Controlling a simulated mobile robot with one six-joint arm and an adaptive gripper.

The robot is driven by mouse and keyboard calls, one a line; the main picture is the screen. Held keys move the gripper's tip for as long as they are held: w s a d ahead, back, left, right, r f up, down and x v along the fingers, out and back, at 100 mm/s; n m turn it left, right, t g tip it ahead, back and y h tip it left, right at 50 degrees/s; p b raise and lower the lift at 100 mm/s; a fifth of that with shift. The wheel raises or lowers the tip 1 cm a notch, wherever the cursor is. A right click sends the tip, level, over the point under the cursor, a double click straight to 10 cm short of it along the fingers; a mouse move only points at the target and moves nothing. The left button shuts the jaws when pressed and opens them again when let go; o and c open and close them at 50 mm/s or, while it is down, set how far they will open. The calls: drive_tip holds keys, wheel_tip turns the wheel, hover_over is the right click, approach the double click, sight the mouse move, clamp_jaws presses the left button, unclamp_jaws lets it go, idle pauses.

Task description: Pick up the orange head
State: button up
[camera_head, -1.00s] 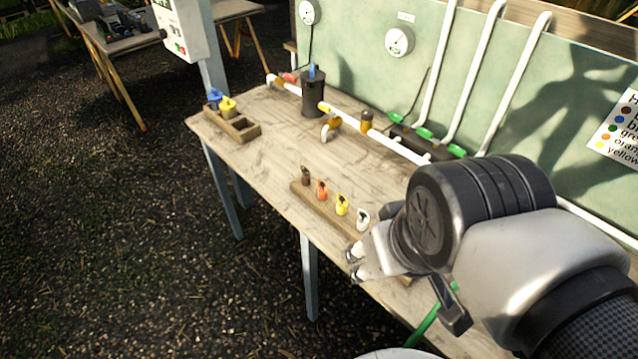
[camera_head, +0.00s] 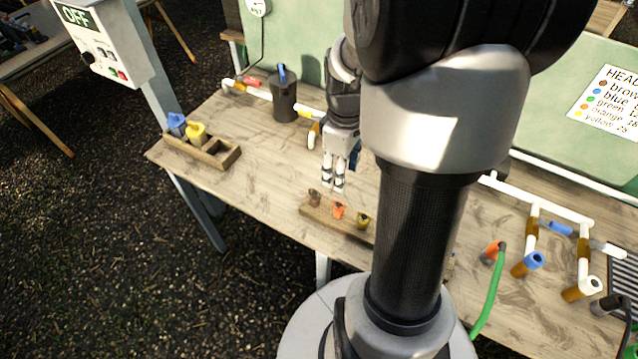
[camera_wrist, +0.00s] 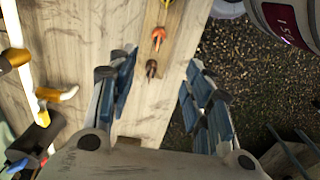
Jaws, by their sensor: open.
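The small orange head (camera_head: 338,210) stands on a wooden strip (camera_head: 318,214) near the table's front edge, between a brown head (camera_head: 314,197) and a yellow head (camera_head: 363,220). My gripper (camera_head: 334,184) is open and empty, pointing down just behind the brown and orange heads. In the wrist view, the orange head (camera_wrist: 158,37) and the brown head (camera_wrist: 151,68) show between the lines of my two blue-padded fingers (camera_wrist: 158,72). The orange head is farther out than the brown one. My arm hides the strip's right end.
A wooden box (camera_head: 222,157) with blue and yellow pieces stands at the table's left end. A black container (camera_head: 284,100) and white pipes are behind. At right are pipe stands (camera_head: 530,262) and a green hose (camera_head: 488,297). A control box (camera_head: 105,42) stands beyond the left end.

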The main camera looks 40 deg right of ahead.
drive_tip(key=b, duration=0.4)
hover_over(339, 208)
wheel_tip(339, 208, down, 11)
drive_tip(key=shift+w+a+r, duration=0.1)
drive_tip(key=shift+a+r, duration=0.05)
drive_tip(key=shift+r, duration=0.05)
drive_tip(key=shift+d+f+b, duration=0.15)
drive_tip(key=shift+f+b, duration=0.4)
drive_tip(key=shift+f, duration=1.05)
drive_tip(key=shift+d+f+b, duration=0.1)
drive_tip(key=shift+f+b, duration=0.45)
drive_tip(key=shift+f, duration=1)
drive_tip(key=shift+c, duration=0.2)
drive_tip(key=c, duration=0.8)
